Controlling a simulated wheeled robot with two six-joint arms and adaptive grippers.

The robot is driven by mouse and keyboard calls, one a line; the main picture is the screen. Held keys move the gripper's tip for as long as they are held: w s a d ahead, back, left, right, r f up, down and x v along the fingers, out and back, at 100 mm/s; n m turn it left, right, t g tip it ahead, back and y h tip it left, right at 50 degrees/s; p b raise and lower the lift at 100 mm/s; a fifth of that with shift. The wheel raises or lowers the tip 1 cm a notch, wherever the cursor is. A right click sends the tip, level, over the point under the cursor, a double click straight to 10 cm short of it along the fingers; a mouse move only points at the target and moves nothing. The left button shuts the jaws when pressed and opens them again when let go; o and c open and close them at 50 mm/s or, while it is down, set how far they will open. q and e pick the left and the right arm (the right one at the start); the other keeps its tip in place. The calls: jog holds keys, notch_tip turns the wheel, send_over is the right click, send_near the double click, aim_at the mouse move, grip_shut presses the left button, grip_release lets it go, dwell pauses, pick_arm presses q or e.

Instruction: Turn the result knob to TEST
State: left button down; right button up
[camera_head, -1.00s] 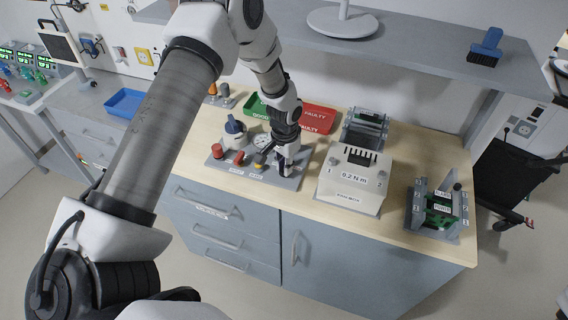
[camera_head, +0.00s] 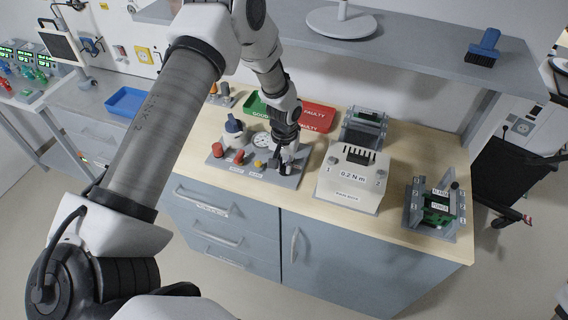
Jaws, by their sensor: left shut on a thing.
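The grey test panel (camera_head: 252,172) lies on the wooden bench top. My left gripper (camera_head: 285,168) points down at the right end of this panel. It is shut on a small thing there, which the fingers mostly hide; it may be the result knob. Its pointer and any TEST mark cannot be read. My right gripper is not in view.
Behind the panel stand a green GOOD tray (camera_head: 257,106) and a red FAULTY tray (camera_head: 318,116). To the right are a beige box (camera_head: 350,188) marked 0.2 N m and a grey board fixture (camera_head: 432,218). A shelf (camera_head: 400,50) hangs above the bench.

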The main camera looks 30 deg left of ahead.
pick_arm(q)
jog(key=shift+f, duration=0.1)
jog(key=c, duration=1.1)
grip_release()
jog(key=shift+w+f, duration=0.1)
notch_tip(320, 180, up, 12)
jog(key=shift+r, duration=0.1)
